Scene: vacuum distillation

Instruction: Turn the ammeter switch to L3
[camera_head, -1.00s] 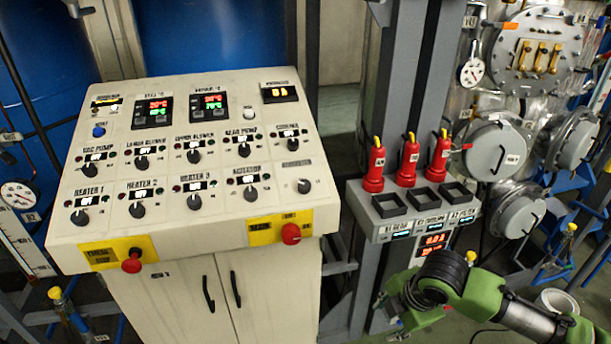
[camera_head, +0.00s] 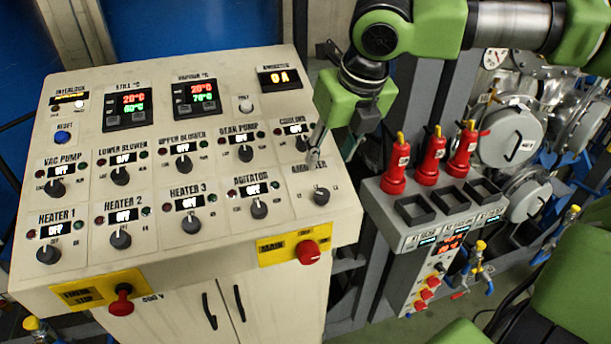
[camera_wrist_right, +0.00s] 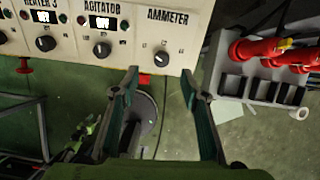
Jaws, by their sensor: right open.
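The ammeter switch (camera_head: 321,195) is a dark round knob at the right end of the sloped cream panel. It also shows in the right wrist view (camera_wrist_right: 162,58) under the word AMMETER, with a pale pointer mark; its small position marks are too blurred to read. The ammeter display (camera_head: 279,78) at the panel's top right reads 0 A. My right gripper (camera_head: 333,155) is open and empty, hanging just above and behind the switch in the head view. In the wrist view the switch appears between and just beyond its fingertips (camera_wrist_right: 160,73). My left gripper is out of view.
The agitator knob (camera_head: 259,208) is left of the switch and the cooling knob (camera_head: 302,143) is above it, close to my right finger. A red main knob (camera_head: 308,252) is on the front edge. Several red bottles (camera_head: 431,160) stand on a grey rack (camera_head: 400,228) at right.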

